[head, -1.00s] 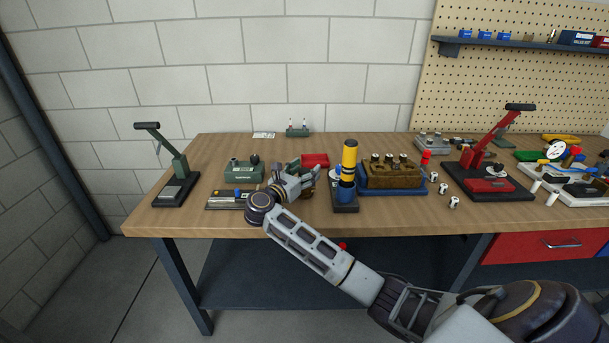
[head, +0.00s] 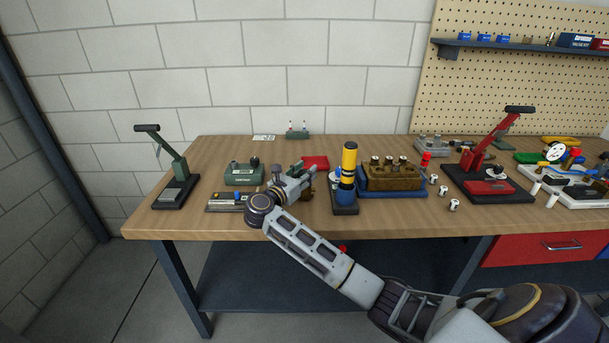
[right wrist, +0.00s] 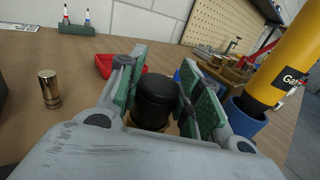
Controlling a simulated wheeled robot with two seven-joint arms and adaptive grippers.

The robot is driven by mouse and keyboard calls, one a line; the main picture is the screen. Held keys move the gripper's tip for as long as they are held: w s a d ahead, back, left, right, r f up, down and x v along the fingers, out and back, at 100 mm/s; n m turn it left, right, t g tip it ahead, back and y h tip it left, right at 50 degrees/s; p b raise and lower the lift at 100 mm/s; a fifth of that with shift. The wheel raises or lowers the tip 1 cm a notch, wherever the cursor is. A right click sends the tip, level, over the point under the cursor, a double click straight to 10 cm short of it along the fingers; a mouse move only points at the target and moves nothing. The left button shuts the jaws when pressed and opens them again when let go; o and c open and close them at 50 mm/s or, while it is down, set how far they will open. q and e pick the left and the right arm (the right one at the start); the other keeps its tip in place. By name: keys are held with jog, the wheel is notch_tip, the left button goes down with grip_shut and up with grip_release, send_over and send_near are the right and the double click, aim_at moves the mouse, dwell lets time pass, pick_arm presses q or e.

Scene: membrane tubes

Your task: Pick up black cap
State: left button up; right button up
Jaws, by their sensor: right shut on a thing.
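The black cap (right wrist: 157,98) stands upright between the green-padded fingers of my right gripper (right wrist: 158,84) in the right wrist view. The gripper is shut on it. A brass-coloured part shows under the cap's lower edge; the rest below is hidden by the gripper body. In the head view my right gripper (head: 304,173) is low over the middle-left of the workbench (head: 230,226), and I cannot make out the cap there. My left gripper is not in view.
A red tray (right wrist: 104,66) lies just beyond the fingers. A yellow cylinder (head: 349,158) in a blue holder stands close on the right. A small brass cylinder (right wrist: 49,88) stands on the left. A green press (head: 173,175) stands at the far left, and a red press (head: 487,165) farther right.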

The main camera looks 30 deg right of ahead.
aim_at(304, 172)
jog(key=shift+r, duration=0.7)
notch_tip(304, 172, up, 7)
jog(key=shift+f, duration=0.1)
jog(key=shift+r, duration=0.8)
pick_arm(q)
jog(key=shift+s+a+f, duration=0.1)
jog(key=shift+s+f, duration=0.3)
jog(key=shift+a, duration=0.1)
